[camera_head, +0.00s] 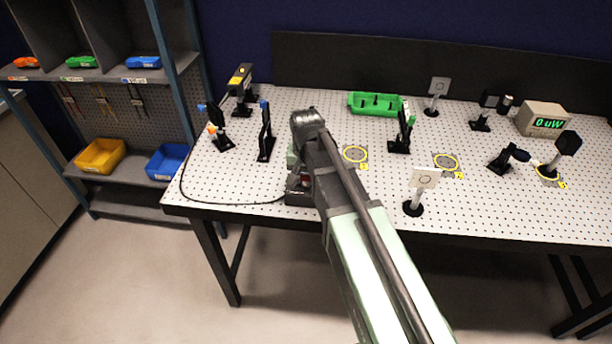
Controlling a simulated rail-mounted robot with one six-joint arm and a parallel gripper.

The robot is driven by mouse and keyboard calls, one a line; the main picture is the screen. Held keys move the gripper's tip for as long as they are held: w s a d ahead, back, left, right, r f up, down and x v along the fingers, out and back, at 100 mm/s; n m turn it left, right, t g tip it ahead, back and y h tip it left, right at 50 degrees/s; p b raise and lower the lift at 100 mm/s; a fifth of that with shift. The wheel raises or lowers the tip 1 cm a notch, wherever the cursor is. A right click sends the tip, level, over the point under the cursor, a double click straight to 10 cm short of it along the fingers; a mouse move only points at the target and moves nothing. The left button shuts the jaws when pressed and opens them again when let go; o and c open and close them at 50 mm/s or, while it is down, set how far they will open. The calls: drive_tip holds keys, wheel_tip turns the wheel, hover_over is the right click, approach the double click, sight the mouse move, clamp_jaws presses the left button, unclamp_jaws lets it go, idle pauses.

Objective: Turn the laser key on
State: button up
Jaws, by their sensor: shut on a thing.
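The laser's control box (298,199) is a small dark box near the front edge of the white perforated table, with a black cable running from it to the left. My arm comes in from the lower right and covers most of the box. My gripper (296,182) points down at the box and is shut on the laser key. The key itself is hidden by the gripper and arm, so its angle cannot be told. The black and yellow laser (240,79) stands at the back left. The meter (543,119) reads "0 uW" in green.
Several optic mounts stand about the table (330,222), including a dark post (265,133) left of my arm and a white card on a stand (424,180) to its right. A green tray (375,104) lies behind. Yellow rings mark spots on the table. Shelves with bins are at left.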

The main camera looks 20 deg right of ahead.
sight(306, 175)
drive_tip(key=o, duration=0.9)
drive_tip(key=shift+o, duration=0.2)
drive_tip(key=shift+r, duration=0.15)
wheel_tip(306, 175, up, 10)
drive_tip(key=p, duration=1)
drive_tip(key=shift+r+p, duration=0.25)
drive_tip(key=shift+p, duration=0.15)
drive_tip(key=s+f+n+b, duration=0.4)
drive_tip(key=s, duration=1)
drive_tip(key=shift+s+f+n, duration=0.15)
drive_tip(key=shift+f+n, duration=0.05)
drive_tip(key=shift+n, duration=0.1)
